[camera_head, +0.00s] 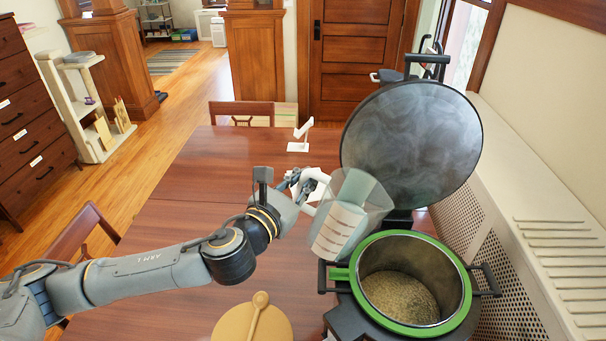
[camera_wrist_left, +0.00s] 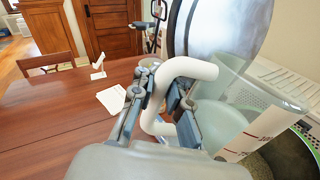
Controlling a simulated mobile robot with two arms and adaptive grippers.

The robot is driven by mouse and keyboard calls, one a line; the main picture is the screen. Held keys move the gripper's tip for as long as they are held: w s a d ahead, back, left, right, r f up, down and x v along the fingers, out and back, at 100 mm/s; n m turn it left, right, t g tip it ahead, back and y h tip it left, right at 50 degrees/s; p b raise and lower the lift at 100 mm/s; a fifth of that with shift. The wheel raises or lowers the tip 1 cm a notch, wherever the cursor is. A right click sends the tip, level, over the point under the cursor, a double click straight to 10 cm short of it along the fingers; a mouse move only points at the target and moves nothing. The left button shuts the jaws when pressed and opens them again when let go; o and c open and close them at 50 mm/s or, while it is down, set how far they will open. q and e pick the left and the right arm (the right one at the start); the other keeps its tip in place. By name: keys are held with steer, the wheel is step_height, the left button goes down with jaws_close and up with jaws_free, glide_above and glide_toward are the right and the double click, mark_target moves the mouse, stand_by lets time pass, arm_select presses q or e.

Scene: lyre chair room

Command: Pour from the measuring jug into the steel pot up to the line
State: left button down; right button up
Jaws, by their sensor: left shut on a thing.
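The clear measuring jug (camera_head: 352,212) has a white handle and a white scale panel with red marks. It is tilted beside and above the left part of the steel pot (camera_head: 455,290), with pale greenish liquid inside. I see no clear stream leaving it. My left gripper (camera_head: 312,186) is shut on the jug's handle (camera_wrist_left: 152,98), and the jug (camera_wrist_left: 262,120) also shows in the left wrist view. The pot sits inside a green rim, open, with grain at its bottom. I cannot make out a line in the pot. My right gripper is not in view.
A large dark round lid (camera_head: 412,145) stands raised behind the pot. A wooden spoon (camera_head: 257,311) lies on a round board (camera_head: 232,326) at the front. A small white stand (camera_head: 300,137) is farther back on the table (camera_head: 190,215). The table's left part is clear.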

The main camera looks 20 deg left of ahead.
mark_target(341, 171)
arm_select(q)
steer(key=shift+s+d+r+m+p, duration=0.1)
steer(key=shift+d+r+m+p, duration=0.75)
steer(key=shift+p, duration=1.05)
steer(key=shift+s+d+r+m+p, duration=0.1)
steer(key=shift+d+r+m+p, duration=0.4)
steer(key=shift+p, duration=0.8)
steer(key=shift+s+d+r+m+g+y+p, duration=0.1)
steer(key=shift+d+r+m+y+p, duration=0.1)
steer(key=shift+d+m+p, duration=0.7)
steer(key=shift+s+d+r+g+y+p, duration=0.1)
steer(key=shift+d+r+p, duration=0.25)
steer(key=shift+p, duration=1)
steer(key=shift+s+d+r+m+g+y+p, duration=0.1)
steer(key=shift+d+m+p, duration=0.35)
steer(key=shift+d+p, duration=0.55)
steer(key=shift+d+m, duration=0.4)
steer(key=shift+m, duration=0.3)
steer(key=shift+s, duration=0.1)
steer(key=shift+d, duration=0.2)
steer(key=shift+d+m+y, duration=0.15)
steer(key=shift+m+y, duration=0.15)
steer(key=shift+m, duration=0.1)
